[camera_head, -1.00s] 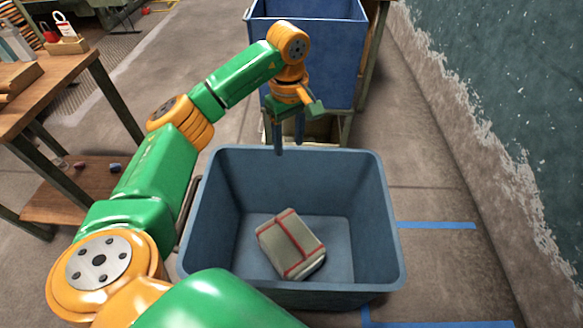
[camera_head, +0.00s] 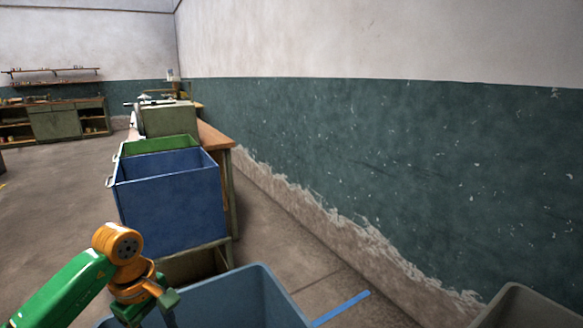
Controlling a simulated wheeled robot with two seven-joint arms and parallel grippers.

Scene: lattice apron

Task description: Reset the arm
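My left gripper (camera_head: 152,312) comes in from the lower left on a green and orange arm. Its fingers run down out of the bottom of the picture, so their opening does not show. It is over the left part of a blue-grey bin (camera_head: 240,300), of which only the far wall and part of the inside show. The bottom of this bin is out of view. My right gripper is not in view.
A blue crate (camera_head: 172,205) stands on a stand beyond the bin, with a green crate (camera_head: 155,144) behind it. A green and white wall (camera_head: 400,150) bounds the right side. A grey bin (camera_head: 530,305) edges in at lower right. Blue tape (camera_head: 342,308) marks the floor.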

